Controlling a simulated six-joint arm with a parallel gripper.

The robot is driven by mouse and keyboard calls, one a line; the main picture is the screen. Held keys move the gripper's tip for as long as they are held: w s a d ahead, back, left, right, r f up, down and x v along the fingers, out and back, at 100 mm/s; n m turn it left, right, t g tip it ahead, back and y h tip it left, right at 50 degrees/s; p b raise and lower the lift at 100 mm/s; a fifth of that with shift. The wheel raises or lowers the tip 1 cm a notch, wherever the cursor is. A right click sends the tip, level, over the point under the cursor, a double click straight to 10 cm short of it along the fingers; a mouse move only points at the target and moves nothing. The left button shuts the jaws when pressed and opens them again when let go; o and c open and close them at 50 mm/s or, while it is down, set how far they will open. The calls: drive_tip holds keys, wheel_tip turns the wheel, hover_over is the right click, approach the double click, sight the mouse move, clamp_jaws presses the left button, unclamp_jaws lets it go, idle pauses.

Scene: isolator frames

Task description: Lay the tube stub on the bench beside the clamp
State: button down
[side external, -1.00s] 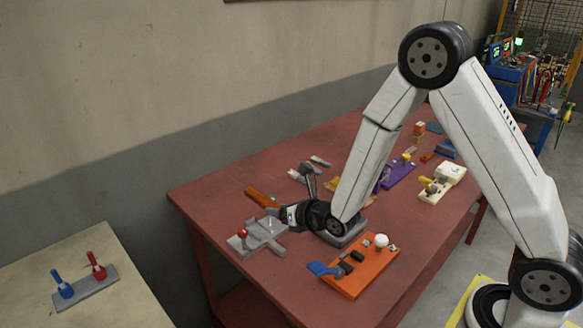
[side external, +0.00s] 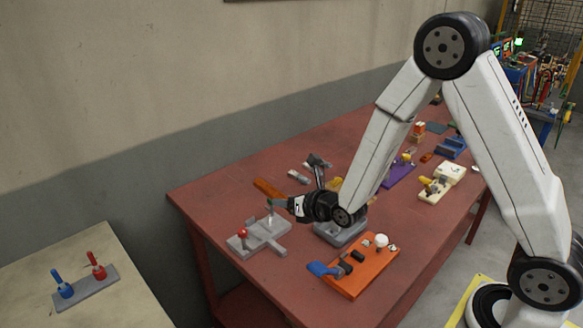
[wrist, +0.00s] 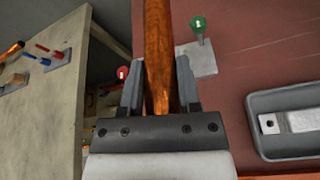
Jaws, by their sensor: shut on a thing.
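The tube stub is an orange-brown tube (wrist: 158,45). In the wrist view it runs up between the two grey fingers of my gripper (wrist: 159,85) and out of the top of the frame. My gripper is shut on it. In the side view the tube (side external: 268,188) shows just behind my gripper (side external: 279,204), close above the bench by its look; the exact gap cannot be told. The grey clamp (side external: 264,232) with a red ball knob sits on the bench in front of my gripper. In the wrist view the clamp's red knob (wrist: 123,73) is partly hidden by the left finger.
An orange board (side external: 345,285) with a blue handle lies to the right on the red bench (side external: 225,200). A grey tray (wrist: 262,105) holds a pale block. A side table (side external: 110,270) carries red and blue pegs. The bench's left end has bare surface.

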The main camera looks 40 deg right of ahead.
drive_tip(key=shift+w+a+f+n+y, duration=0.15)
drive_tip(key=shift+a+f, duration=0.3)
drive_tip(key=shift+a, duration=0.15)
drive_tip(key=shift+w+a+f+n+y, duration=0.15)
drive_tip(key=shift+a+f, duration=0.25)
drive_tip(key=shift+a, duration=0.2)
drive_tip(key=shift+f, duration=0.1)
hover_over(280, 247)
drive_tip(key=shift+f, duration=2.8)
drive_tip(key=shift+f, duration=1.9)
drive_tip(key=shift+c, duration=1.5)
unclamp_jaws()
drive_tip(key=shift+f, duration=0.2)
